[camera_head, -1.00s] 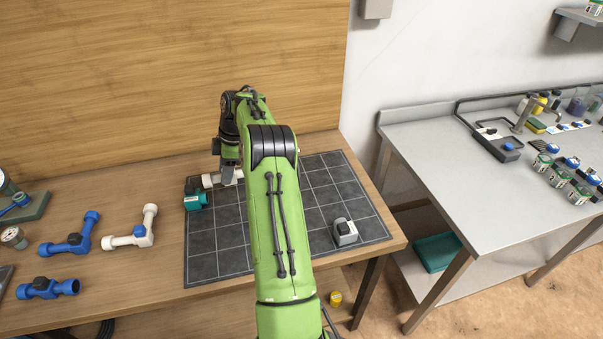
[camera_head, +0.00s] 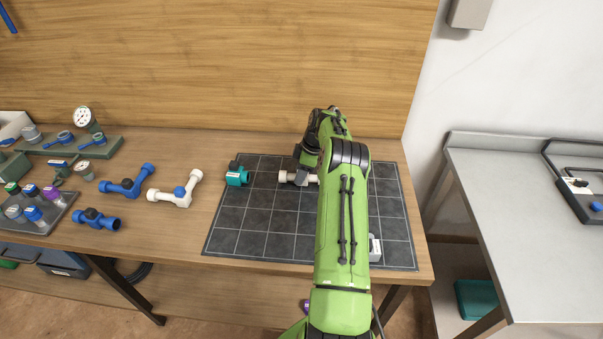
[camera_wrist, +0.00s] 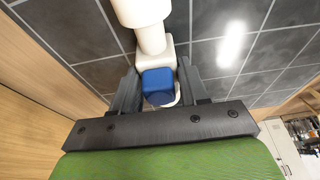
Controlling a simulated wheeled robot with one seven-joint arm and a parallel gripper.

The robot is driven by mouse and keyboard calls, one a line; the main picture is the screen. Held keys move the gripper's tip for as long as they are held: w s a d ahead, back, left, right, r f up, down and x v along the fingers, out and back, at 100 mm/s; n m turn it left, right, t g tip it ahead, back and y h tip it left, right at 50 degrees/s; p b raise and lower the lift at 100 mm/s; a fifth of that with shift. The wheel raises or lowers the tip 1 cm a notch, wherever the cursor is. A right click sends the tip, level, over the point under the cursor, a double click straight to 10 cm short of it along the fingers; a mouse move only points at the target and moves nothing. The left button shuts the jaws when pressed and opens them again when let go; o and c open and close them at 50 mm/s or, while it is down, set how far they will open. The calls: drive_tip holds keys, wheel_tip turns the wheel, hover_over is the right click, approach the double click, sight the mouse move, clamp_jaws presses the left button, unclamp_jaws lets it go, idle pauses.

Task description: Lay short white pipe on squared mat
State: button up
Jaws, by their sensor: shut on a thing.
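The short white pipe (camera_head: 284,176) is in my gripper (camera_head: 302,179), over the back middle part of the dark squared mat (camera_head: 245,243). In the wrist view the white pipe (camera_wrist: 150,38) runs up from between the two fingers, with a wide white end at the top. My gripper (camera_wrist: 158,88) is shut on it, and a blue block-like part (camera_wrist: 158,82) sits between the fingers. The mat (camera_wrist: 215,50) shows behind the pipe. I cannot tell whether the pipe touches the mat. My arm hides part of the mat's right side.
A teal fitting (camera_head: 237,177) stands at the mat's left edge. A grey-white block (camera_head: 375,248) is at its front right, partly behind my arm. A white pipe piece with a blue knob (camera_head: 178,190) and blue pipe pieces (camera_head: 97,219) lie left. The mat's front left is clear.

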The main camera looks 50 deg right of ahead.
drive_tip(key=shift+f, duration=0.1)
drive_tip(key=shift+f, duration=0.15)
drive_tip(key=o, duration=1.1)
